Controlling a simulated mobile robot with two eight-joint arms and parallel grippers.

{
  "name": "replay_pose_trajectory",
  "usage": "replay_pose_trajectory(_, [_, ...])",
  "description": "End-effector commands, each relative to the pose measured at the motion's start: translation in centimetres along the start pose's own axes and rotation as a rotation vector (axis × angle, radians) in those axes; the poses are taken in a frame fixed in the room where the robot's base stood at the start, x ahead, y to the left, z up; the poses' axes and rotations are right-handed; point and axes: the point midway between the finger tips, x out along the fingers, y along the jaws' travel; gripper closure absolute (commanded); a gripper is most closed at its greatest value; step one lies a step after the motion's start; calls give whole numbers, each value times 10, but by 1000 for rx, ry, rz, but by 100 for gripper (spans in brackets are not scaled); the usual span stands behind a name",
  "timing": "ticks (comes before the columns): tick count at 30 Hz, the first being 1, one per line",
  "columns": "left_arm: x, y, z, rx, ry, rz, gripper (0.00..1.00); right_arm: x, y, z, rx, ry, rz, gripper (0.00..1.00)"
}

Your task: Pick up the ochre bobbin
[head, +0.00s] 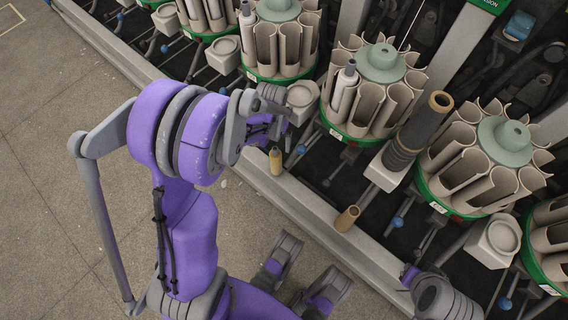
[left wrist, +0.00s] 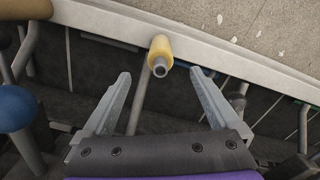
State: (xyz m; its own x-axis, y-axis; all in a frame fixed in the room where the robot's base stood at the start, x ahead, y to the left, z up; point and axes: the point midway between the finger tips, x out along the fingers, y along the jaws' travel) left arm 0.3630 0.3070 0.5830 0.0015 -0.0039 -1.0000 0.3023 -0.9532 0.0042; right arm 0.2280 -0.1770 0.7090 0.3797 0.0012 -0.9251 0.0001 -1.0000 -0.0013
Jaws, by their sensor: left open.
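The ochre bobbin (head: 275,161) is a small yellow tube on a peg at the machine's front rail in the head view. In the left wrist view the ochre bobbin (left wrist: 160,52) shows end-on, with a grey tip at its centre. My left gripper (head: 268,138) is just above and beside it in the head view, partly hidden by its own wrist. In the left wrist view my left gripper (left wrist: 163,75) is open, its two fingers apart, with the bobbin between and just beyond the tips. Nothing is between the jaws. Part of my right arm shows at the bottom right; its fingers cannot be made out.
A tan-brown tube (head: 347,219) sticks out from the rail (head: 312,207) to the right. Round magazines (head: 375,90) of tan tubes on green bases stand behind. A large tan-ended bobbin (head: 420,130) leans between two magazines. The floor (head: 60,190) at left is clear.

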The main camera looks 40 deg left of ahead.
Motion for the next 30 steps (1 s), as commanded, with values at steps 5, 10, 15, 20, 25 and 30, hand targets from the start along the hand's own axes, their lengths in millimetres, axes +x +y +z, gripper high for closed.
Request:
replay_pose_trajectory(5, [29,0,-1,-1,-2,0,4,11,0,3,0,-4,0,100])
replay_pose_trajectory(10, [51,0,-1,0,-1,0,4,19,0,5,0,-6,0,100])
replay_pose_trajectory(15, [59,0,-1,0,-1,0,4,21,0,6,0,-7,0,100])
replay_pose_trajectory(20, [78,1,-2,0,-1,0,4,31,0,8,0,-10,0,100])
replay_pose_trajectory(25, [103,1,-3,-1,-1,0,4,40,0,11,0,-12,0,100])
replay_pose_trajectory(30, [106,1,-3,-1,0,0,4,40,0,11,0,-12,0,100])
